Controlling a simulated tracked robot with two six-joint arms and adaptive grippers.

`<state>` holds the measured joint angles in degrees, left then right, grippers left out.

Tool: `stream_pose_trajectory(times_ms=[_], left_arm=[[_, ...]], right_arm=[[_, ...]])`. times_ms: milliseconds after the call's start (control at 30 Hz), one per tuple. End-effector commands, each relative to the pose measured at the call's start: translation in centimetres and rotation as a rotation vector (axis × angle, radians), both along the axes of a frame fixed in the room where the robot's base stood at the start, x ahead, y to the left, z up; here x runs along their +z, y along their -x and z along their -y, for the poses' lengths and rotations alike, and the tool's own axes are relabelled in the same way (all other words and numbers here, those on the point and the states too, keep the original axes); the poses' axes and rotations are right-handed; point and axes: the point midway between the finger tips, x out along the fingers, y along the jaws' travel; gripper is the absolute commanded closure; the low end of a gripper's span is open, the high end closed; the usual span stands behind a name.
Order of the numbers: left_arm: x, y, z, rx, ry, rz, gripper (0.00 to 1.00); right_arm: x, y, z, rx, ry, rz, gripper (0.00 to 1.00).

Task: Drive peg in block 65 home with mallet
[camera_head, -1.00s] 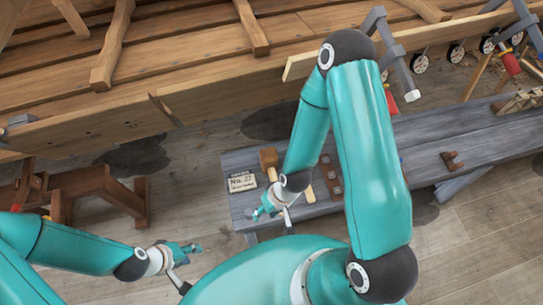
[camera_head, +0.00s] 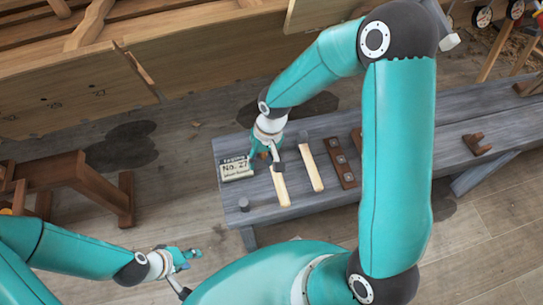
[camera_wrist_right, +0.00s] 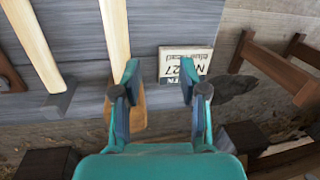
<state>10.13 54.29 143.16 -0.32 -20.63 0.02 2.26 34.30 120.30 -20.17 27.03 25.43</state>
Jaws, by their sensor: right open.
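A mallet with a pale handle (camera_head: 280,190) lies on the grey bench. My right gripper (camera_head: 265,160) hangs over its far end and hides its head in the head view. In the right wrist view the mallet's brown wooden head (camera_wrist_right: 138,104) shows partly behind the left finger. My right gripper (camera_wrist_right: 160,82) is open there, with no object clearly held. My left gripper (camera_head: 188,256) is low at the left, apart from the bench; its finger opening is unclear. I cannot identify block 65 or its peg.
A card marked No. 27 (camera_head: 236,168) lies left of my right gripper. A second pale-handled tool (camera_head: 311,166) and a dark strip (camera_head: 345,163) lie to the right. A brown trestle (camera_head: 75,180) stands at left.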

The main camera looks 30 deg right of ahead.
Motion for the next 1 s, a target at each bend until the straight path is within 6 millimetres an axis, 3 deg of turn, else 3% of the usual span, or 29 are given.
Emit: stream_pose_trajectory(times_ms=[33, 200, 367, 533, 1000], left_arm=[[-3.1, 0.0, 0.0, 0.0, 0.0, 0.0, 0.6], [-6.1, 0.0, 0.0, 0.0, 0.0, 0.001, 0.6], [-6.9, 0.0, 0.0, 0.0, 0.0, 0.001, 0.6], [-7.3, 0.0, 0.0, 0.0, 0.0, 0.001, 0.6], [-11.1, 0.0, 0.0, 0.0, 0.0, 0.001, 0.6]], right_arm=[[-1.2, -1.1, 1.0, -0.012, 0.037, 0.011, 0.57], [0.2, -2.7, 3.7, -0.06, 0.144, 0.007, 0.57], [1.2, -3.0, 4.9, -0.085, 0.19, 0.004, 0.57], [0.7, -3.0, 5.1, -0.088, 0.196, 0.001, 0.57], [-4.4, -2.9, 5.0, -0.087, 0.193, 0.001, 0.57]])
